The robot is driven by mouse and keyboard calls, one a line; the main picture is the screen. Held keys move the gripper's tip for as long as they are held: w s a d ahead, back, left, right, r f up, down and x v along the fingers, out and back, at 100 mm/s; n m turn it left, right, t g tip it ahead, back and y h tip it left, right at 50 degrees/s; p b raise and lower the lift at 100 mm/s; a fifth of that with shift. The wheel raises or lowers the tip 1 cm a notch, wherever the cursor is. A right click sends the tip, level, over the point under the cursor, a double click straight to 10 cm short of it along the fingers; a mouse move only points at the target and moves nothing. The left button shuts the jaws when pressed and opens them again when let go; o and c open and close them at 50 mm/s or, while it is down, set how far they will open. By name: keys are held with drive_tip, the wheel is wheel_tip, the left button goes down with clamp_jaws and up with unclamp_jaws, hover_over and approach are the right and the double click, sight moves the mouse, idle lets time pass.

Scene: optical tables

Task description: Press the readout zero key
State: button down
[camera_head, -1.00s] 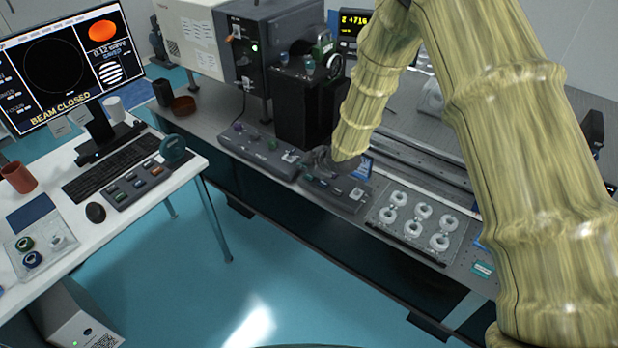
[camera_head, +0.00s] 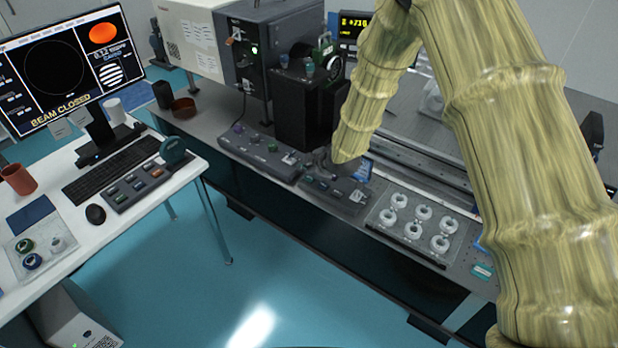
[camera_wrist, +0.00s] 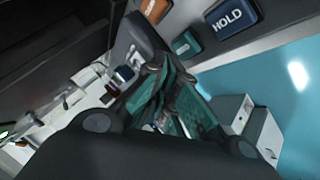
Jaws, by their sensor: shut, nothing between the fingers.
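My gripper (camera_wrist: 163,75) is shut and empty in the wrist view, its dark fingers with teal pads converging close to a key panel. In the head view my gripper (camera_head: 325,160) is low over the dark key panel (camera_head: 345,198) at the bench's front edge. The wrist view shows a blue key marked HOLD (camera_wrist: 232,15), a teal key (camera_wrist: 186,44) and part of an orange key (camera_wrist: 153,8). I cannot read a zero label, and contact with a key cannot be told. The readout (camera_head: 354,25) shows yellow digits behind my arm.
A second control box (camera_head: 255,147) with knobs adjoins the panel on the left. A clear tray (camera_head: 385,216) of white rings lies to its right. A tall black block (camera_head: 303,110) stands behind. A desk (camera_head: 185,172) with a monitor (camera_head: 60,65) is at the left; open floor lies between.

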sight(306, 179)
drive_tip(key=shift+f, duration=0.15)
drive_tip(key=shift+f+b, duration=0.3)
drive_tip(key=shift+f+b, duration=0.3)
drive_tip(key=shift+f, duration=0.15)
idle(1.0)
drive_tip(key=shift+r, duration=0.2)
drive_tip(key=shift+r+p, duration=0.45)
drive_tip(key=shift+r, duration=0.25)
drive_tip(key=shift+r, duration=0.1)
drive_tip(key=shift+r+p, duration=1.35)
drive_tip(key=shift+r, duration=1.05)
